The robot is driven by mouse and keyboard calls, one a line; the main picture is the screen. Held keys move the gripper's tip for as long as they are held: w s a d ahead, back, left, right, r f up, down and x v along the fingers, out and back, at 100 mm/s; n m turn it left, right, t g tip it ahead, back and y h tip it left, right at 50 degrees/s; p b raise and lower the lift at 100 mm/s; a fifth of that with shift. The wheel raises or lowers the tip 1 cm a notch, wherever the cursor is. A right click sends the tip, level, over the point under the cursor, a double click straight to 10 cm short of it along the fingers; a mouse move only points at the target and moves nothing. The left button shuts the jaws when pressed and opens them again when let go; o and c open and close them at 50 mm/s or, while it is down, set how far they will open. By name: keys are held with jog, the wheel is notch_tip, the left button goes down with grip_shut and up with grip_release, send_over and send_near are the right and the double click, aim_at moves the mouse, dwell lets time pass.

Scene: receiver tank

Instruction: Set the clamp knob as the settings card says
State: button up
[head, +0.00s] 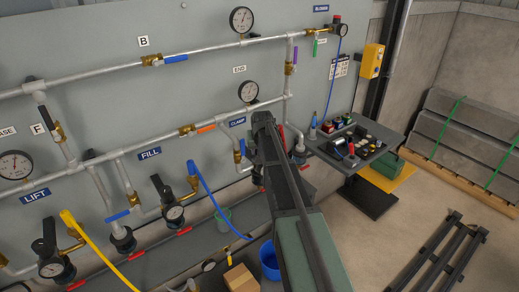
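The blue CLAMP label (237,122) is on the grey panel, just left of my arm. Under it, a brass valve with a blue handle (243,149) sits on a pipe that runs down behind my arm. I cannot make out the clamp knob; my arm covers the area right of that valve. A white sheet with dark blocks (340,66), possibly the settings card, hangs at the panel's right end, too small to read. My arm reaches up from the bottom middle to near the CLAMP label. My gripper's fingers do not show.
A FILL regulator with gauge (175,212) and a LIFT regulator (52,268) stand along the panel's lower left. A grey tray table (318,143) with small parts stands right of my arm. A blue bucket (269,262) and a cardboard box (240,279) are low down.

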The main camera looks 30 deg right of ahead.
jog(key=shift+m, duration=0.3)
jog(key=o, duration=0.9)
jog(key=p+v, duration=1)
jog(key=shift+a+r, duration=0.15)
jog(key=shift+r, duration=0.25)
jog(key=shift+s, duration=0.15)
